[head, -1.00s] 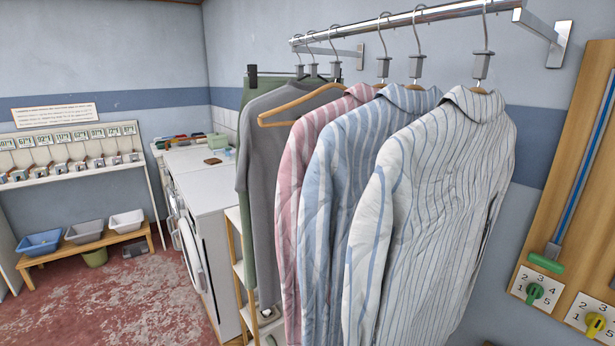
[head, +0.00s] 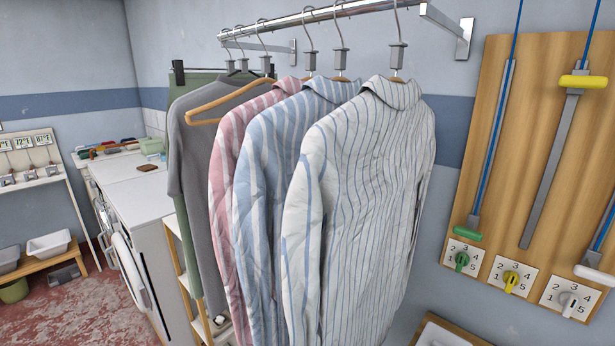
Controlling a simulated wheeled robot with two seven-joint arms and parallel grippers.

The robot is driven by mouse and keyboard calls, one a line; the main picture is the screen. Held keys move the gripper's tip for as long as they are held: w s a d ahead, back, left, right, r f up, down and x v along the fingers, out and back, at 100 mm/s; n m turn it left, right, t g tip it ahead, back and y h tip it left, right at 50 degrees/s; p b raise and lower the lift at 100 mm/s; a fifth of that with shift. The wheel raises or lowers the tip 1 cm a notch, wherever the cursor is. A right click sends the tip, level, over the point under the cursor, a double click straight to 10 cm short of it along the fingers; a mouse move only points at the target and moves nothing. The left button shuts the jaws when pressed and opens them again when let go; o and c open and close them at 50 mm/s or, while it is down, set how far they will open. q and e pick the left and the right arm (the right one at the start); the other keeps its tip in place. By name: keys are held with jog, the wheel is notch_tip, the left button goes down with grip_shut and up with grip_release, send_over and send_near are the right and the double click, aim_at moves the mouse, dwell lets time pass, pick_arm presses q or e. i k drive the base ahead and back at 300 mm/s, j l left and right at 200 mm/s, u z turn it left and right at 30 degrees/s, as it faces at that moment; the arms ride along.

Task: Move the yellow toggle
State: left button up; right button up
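Two yellow parts show on the wooden board (head: 537,140) at the right of the head view. A yellow bar handle (head: 583,81) sits at the upper end of a grey slotted track, with a blue cord above it. Below that track, a yellow knob (head: 511,281) sits on a white plate with numbers around it. I cannot tell from the picture which of the two is called the toggle. Neither of my grippers is in view.
Left of the yellow parts are a green handle (head: 467,233) and green knob (head: 462,261). A white handle (head: 594,275) and white knob (head: 569,303) are at the right. Striped shirts (head: 360,200) hang from a rail (head: 330,14) left of the board. Washing machines (head: 140,230) stand further left.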

aim_at(575, 83)
jog(key=z, duration=1.25)
